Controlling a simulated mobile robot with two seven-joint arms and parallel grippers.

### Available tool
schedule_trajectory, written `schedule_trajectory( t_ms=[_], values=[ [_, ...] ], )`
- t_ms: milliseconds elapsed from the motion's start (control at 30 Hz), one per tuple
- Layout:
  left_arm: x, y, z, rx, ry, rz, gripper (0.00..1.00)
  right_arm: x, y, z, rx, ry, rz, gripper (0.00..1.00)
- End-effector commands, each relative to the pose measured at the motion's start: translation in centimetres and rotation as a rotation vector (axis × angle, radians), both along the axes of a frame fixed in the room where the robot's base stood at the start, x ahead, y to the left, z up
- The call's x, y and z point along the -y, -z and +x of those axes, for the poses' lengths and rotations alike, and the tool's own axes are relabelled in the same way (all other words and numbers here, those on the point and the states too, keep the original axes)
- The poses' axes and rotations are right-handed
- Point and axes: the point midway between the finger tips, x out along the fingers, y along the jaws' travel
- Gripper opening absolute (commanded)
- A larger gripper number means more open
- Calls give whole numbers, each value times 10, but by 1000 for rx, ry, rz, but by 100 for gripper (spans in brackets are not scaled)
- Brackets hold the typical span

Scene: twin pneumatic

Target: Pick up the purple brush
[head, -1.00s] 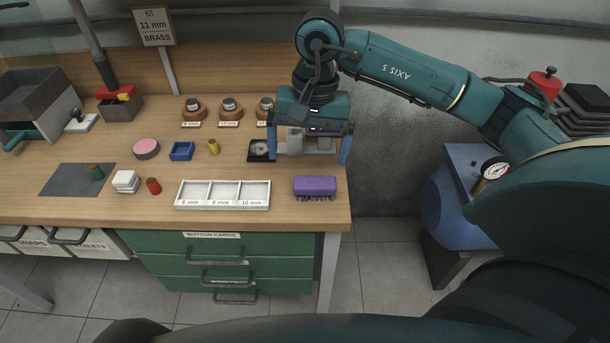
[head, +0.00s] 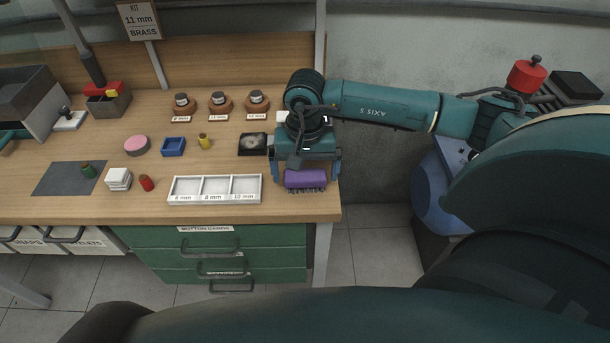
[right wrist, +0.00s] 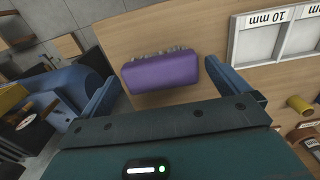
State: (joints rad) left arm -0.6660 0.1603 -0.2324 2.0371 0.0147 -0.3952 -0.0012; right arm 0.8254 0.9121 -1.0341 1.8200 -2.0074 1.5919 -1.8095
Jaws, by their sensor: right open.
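The purple brush (head: 306,179) lies on the wooden bench near its front right corner, bristles toward the front edge. In the right wrist view the brush (right wrist: 160,72) lies in the space ahead of and between the two blue fingers. My right gripper (head: 306,174) is open, with one finger to each side of the brush in the head view. It also shows in the right wrist view (right wrist: 158,82), with nothing held. Whether the fingers are level with the brush cannot be told. My left gripper is not in view.
A white tray (head: 215,203) with three compartments lies just left of the brush. Several bobbins, a blue box (head: 173,147) and a pink disc (head: 136,145) stand further left. The bench's right edge is close.

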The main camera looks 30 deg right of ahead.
Motion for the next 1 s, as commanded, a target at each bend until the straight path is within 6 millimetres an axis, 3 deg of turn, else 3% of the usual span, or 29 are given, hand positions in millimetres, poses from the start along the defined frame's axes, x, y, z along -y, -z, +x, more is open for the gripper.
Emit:
schedule_trajectory(
  t_ms=[133,367,900,1000],
  values=[
    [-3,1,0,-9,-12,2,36,0,15,0,0,1,1,100],
    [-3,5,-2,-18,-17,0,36,0,17,1,1,0,0,100],
    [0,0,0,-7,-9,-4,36,0,17,1,2,0,1,57],
    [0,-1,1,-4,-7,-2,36,0,16,1,3,0,1,57]
  ],
)
